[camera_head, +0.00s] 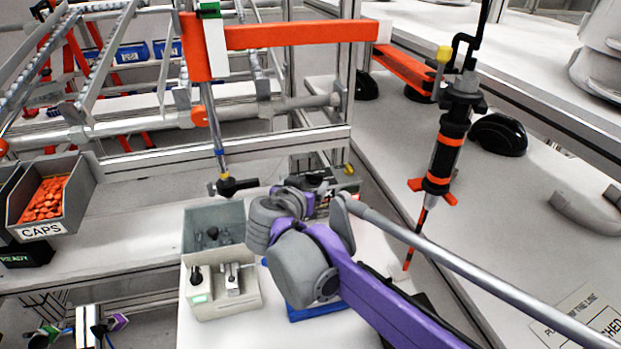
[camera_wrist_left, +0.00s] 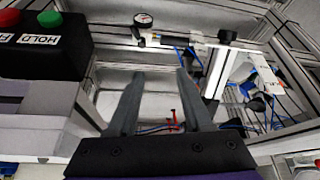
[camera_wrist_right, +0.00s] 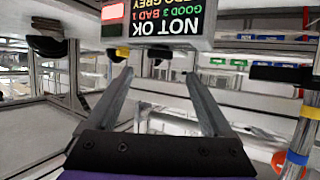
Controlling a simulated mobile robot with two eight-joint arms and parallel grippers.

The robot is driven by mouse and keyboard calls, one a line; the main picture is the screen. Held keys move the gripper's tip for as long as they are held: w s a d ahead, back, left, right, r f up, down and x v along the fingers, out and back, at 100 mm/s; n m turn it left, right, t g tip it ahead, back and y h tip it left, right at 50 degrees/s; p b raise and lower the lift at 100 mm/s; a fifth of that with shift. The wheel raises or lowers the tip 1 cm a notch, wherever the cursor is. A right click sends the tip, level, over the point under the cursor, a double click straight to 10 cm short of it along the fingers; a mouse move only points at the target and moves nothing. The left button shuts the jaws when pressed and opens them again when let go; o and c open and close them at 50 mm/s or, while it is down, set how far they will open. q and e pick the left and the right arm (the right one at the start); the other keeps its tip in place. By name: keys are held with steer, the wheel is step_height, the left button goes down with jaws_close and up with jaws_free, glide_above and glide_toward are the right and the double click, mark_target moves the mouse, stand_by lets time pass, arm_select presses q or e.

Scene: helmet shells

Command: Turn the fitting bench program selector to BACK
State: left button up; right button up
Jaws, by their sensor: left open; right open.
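A pale box (camera_head: 220,290) stands on the bench in the head view, with a black knob (camera_head: 195,275), a metal lever part (camera_head: 233,280) and a small green display. I cannot read a program marking, so I cannot tell whether this knob is the selector. My right gripper (camera_wrist_right: 157,75) is open and empty in its wrist view, below an upside-down display reading NOT OK (camera_wrist_right: 170,25). In the head view my purple right arm hides part of the bench right of the pale box. My left gripper (camera_wrist_left: 160,74) is open and empty in its wrist view.
A bin labelled CAPS (camera_head: 48,198) holds orange caps at the left. A hanging black-and-orange tool (camera_head: 446,150) is at the right, near black shells (camera_head: 498,134). The left wrist view shows a HOLD button box (camera_wrist_left: 45,45) and a gauge (camera_wrist_left: 143,20).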

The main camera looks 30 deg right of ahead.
steer(key=v, duration=0.3)
steer(key=shift+s+a+r, duration=0.15)
steer(key=shift+s+a, duration=0.1)
steer(key=shift+s, duration=0.05)
stand_by(0.3)
